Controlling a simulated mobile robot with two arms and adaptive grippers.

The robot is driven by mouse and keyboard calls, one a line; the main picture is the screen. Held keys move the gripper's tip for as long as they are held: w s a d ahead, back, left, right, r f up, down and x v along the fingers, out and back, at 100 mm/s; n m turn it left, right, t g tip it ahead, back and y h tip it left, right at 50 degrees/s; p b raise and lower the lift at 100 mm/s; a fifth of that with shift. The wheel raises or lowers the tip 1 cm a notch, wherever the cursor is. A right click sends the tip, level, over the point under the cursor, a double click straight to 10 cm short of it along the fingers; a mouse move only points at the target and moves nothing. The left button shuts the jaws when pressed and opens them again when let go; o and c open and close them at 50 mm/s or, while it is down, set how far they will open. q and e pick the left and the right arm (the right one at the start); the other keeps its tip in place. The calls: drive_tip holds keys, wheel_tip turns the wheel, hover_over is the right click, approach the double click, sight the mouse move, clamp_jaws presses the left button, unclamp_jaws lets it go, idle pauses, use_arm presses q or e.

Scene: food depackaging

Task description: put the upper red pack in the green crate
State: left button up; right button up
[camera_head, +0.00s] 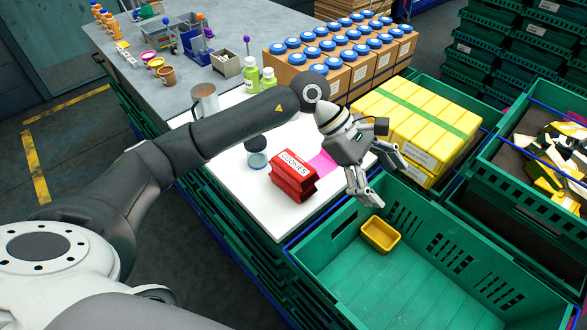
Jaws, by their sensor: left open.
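Two red packs lie one on the other on the white board. The upper red pack (294,163) has a white label reading COOKIES, and the lower red pack (291,187) shows beneath it. The crate is at the lower right, with a small yellow tray (380,234) inside and much bare floor. My right gripper is not in view.
Yellow packs (424,122) are stacked behind my left gripper. Cartons with blue-lidded jars (339,51) stand at the back. A small jar (257,158) is left of the red packs. Another crate (520,125) at right holds yellow and black pieces.

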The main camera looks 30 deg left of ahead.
use_arm(q)
drive_tip(key=w+a+f+m+y, duration=0.15)
drive_tip(key=a+y, duration=0.25)
drive_tip(key=a, duration=0.5)
drive_tip(key=r+y, duration=0.2)
drive_tip(key=y, duration=0.3)
hover_over(292, 163)
drive_tip(key=w, duration=0.1)
drive_tip(key=shift+w+d, duration=0.1)
drive_tip(key=shift+d, duration=0.05)
drive_tip(key=shift+a, duration=0.3)
wheel_tip(292, 163, down, 5)
drive_tip(key=shift+f+p, duration=0.1)
drive_tip(key=shift+p, duration=0.75)
drive_tip(key=shift+s+f+p, duration=0.25)
drive_tip(key=shift+f+p, duration=0.2)
drive_tip(key=f, duration=0.1)
drive_tip(key=f+p, duration=0.2)
drive_tip(key=f, duration=0.1)
drive_tip(key=shift+s+d, duration=0.15)
drive_tip(key=shift+s, duration=0.2)
drive_tip(key=shift+f, duration=0.3)
drive_tip(key=c, duration=1.3)
drive_tip(key=shift+w, duration=0.1)
drive_tip(key=shift+c, duration=0.2)
